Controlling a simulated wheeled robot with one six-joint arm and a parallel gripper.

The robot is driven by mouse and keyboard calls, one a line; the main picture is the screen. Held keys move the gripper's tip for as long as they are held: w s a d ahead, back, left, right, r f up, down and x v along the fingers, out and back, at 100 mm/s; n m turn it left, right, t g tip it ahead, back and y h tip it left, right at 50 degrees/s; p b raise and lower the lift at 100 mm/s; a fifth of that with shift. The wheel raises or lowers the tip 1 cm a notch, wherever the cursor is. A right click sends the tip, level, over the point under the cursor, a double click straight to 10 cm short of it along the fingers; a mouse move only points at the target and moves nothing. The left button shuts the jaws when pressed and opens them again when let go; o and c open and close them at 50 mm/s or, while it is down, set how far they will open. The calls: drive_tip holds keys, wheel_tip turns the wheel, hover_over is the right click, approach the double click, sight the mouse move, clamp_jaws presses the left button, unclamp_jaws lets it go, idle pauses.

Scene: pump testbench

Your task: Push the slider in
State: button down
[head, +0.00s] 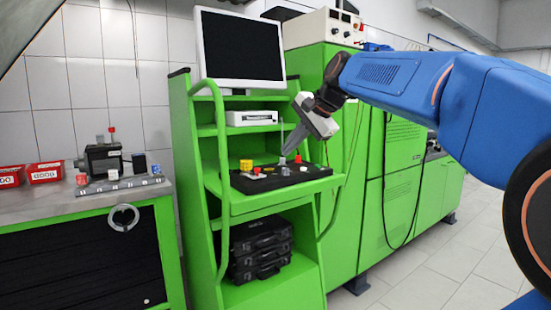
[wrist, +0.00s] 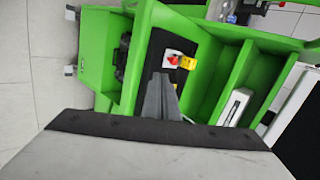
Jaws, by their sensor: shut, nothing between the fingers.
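The black board (head: 262,184) lies on the green shelf of the cart and carries small controls. No slider can be told apart clearly in either view; the area under my fingertips is hidden or too small to read. My gripper (head: 284,158) points down at the middle of the board, its grey fingers closed together with nothing between them. Whether the fingertips touch the board I cannot tell. In the wrist view my gripper (wrist: 159,78) reaches over the black board (wrist: 203,57), just beside a red knob on a white plate (wrist: 171,60) and a yellow block (wrist: 187,63).
A monitor (head: 240,50) stands above the board on the green cart (head: 185,130). A white device (head: 251,118) sits on a shelf behind. Black cases (head: 260,248) fill the lower shelf. A workbench (head: 60,205) is at left; a green cabinet (head: 340,200) stands at right.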

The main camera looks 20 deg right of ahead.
approach(258, 174)
drive_tip(key=f, duration=0.3)
drive_tip(key=shift+s+d, duration=0.1)
drive_tip(key=shift+s, duration=0.1)
drive_tip(key=shift+w+a+f, duration=0.1)
drive_tip(key=shift+w+a, duration=0.15)
drive_tip(key=shift+w, duration=0.25)
drive_tip(key=shift+w+a+f, duration=0.1)
drive_tip(key=shift+w+a, duration=0.15)
drive_tip(key=shift+w, duration=0.3)
drive_tip(key=shift+w+a, duration=0.35)
drive_tip(key=shift+w, duration=0.35)
drive_tip(key=shift+w+a, duration=0.25)
drive_tip(key=shift+w, duration=0.6)
drive_tip(key=shift+w+a, duration=0.3)
drive_tip(key=shift+w, duration=0.6)
